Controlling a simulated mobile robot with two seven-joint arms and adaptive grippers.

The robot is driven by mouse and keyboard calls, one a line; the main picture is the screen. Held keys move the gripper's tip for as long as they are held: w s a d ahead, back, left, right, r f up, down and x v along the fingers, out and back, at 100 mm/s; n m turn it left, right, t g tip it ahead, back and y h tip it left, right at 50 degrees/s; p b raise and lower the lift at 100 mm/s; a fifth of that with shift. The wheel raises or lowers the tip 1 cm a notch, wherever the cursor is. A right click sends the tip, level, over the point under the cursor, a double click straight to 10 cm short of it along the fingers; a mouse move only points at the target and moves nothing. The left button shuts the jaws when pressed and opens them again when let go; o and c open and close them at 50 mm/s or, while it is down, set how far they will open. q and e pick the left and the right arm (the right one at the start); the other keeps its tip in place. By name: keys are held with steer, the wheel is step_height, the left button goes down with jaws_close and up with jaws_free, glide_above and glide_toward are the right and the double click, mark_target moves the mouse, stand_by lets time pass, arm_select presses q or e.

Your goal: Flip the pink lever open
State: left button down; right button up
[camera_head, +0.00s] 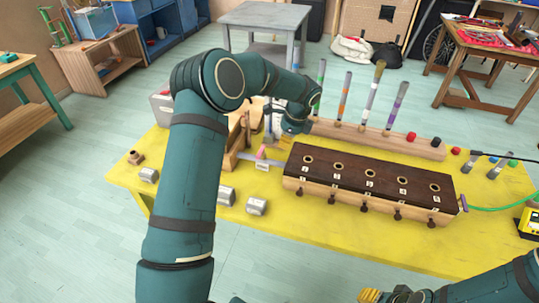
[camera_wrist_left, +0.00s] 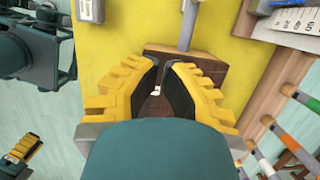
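A small pink piece (camera_head: 261,152), which looks like the pink lever, shows on the yellow table, beside a wooden frame (camera_head: 234,138). I make out no pink in the left wrist view. My left arm reaches over the table, and its gripper points down near there, largely hidden by the arm in the head view. In the left wrist view my left gripper (camera_wrist_left: 160,82) has its yellow, dark-padded fingers apart, over a dark brown wooden block (camera_wrist_left: 205,62) with a grey rod. I cannot tell whether they touch it. My right gripper (camera_head: 385,296) is partly cut off at the bottom edge; it also shows in the left wrist view (camera_wrist_left: 20,148).
A long dark-topped box (camera_head: 372,180) with numbered holes stands to the right on the yellow table (camera_head: 310,232). Behind it, a wooden rack (camera_head: 380,140) holds upright coloured sticks. Metal cans (camera_head: 257,206) lie near the front edge. The table's front strip is mostly clear.

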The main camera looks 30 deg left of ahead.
arm_select(q)
steer(key=s+a+f+b, duration=0.1)
steer(key=a+f, duration=0.5)
steer(key=f, duration=0.3)
steer(key=shift+s+a+f, duration=0.15)
steer(key=shift+s+f, duration=0.05)
steer(key=shift+f, duration=0.15)
